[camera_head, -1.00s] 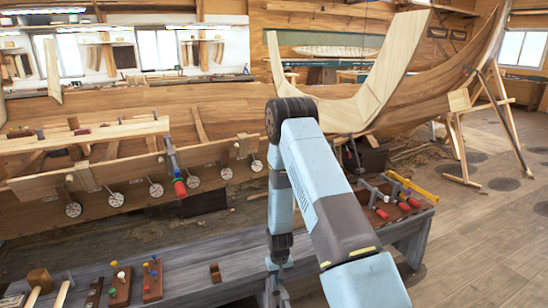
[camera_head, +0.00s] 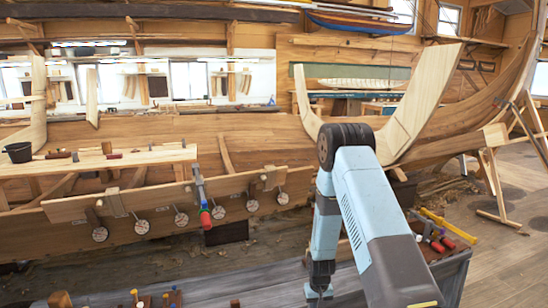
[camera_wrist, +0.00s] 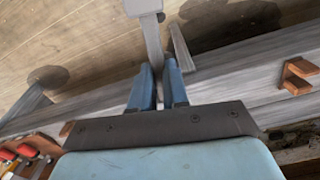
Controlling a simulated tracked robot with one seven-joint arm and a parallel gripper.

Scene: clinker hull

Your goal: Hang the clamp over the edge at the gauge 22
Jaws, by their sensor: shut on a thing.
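In the wrist view the two blue fingers of my gripper (camera_wrist: 160,88) are shut on a grey metal bar of the clamp (camera_wrist: 152,42). The bar reaches away from the fingers to a pale block at the top edge; its other end is hidden. In the head view my arm's end is low at the bottom edge, and the held clamp cannot be made out. A row of round dial gauges (camera_head: 181,219) hangs along the lower edge of a long plank (camera_head: 150,196). Their numbers are too small to read. Another clamp (camera_head: 201,192), with a red and green handle end, hangs over this plank.
A grey bench (camera_head: 235,285) runs along the front; small pegged blocks (camera_head: 150,299) stand on it. Red-handled clamps (camera_head: 437,244) lie at its right end. In the wrist view a wooden block (camera_wrist: 298,75) sits on the bench. The floor at right has free room.

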